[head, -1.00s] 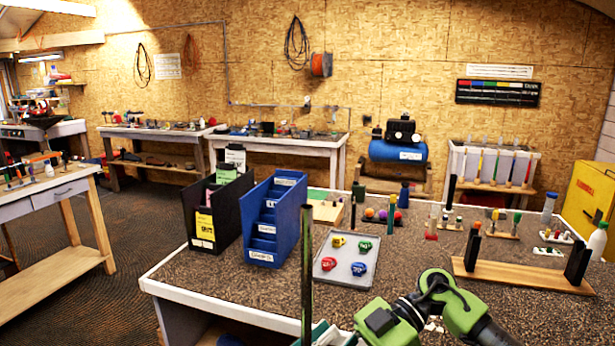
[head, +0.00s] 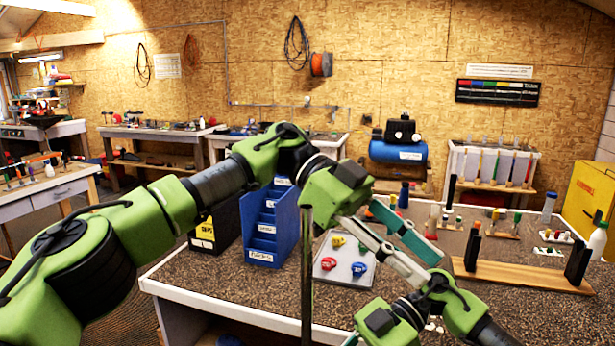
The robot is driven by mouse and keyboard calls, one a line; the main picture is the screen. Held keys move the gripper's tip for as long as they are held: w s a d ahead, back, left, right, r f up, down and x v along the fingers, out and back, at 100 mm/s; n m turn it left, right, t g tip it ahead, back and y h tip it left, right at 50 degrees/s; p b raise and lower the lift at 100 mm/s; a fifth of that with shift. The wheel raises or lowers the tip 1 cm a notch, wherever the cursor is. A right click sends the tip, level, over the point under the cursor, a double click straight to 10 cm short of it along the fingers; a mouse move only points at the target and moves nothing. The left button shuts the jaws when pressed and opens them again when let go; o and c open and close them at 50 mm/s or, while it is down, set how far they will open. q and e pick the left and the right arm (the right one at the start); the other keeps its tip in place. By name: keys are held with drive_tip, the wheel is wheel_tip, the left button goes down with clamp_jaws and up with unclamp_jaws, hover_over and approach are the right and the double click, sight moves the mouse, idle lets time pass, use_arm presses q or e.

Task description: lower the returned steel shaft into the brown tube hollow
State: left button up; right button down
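A slim upright shaft (head: 307,275), dark and shiny grey, rises from the bottom edge in front of the table. Its lower end is out of the picture. I cannot make out a brown tube for certain. My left gripper (head: 431,270) is in front of the table, right of the shaft, pointing down and right. Its teal and pale fingers are apart with nothing seen between them. My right arm comes in from the lower right; its gripper is mostly cut off at the bottom edge, so I cannot tell whether it grips the shaft.
A blue bin (head: 268,228) and a black bin (head: 214,236) stand at the table's left. A grey tray (head: 337,268) holds coloured pieces behind my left gripper. A wooden stand (head: 520,273) with dark uprights is at the right. Small bottles and pegs crowd the back.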

use_arm(q)
drive_tip(key=s+a+r+t+y, duration=0.2)
drive_tip(key=a+r+t+y, duration=0.1)
drive_tip(key=a+r+y, duration=0.2)
drive_tip(key=n+t+y, duration=0.4)
drive_tip(key=t+y, duration=0.1)
approach(307, 272)
drive_tip(key=f, duration=0.7)
drive_tip(key=w+f, duration=0.1)
drive_tip(key=f, duration=0.2)
drive_tip(key=shift+f, duration=0.25)
clamp_jaws()
use_arm(e)
drive_tip(key=c, duration=2.1)
unclamp_jaws()
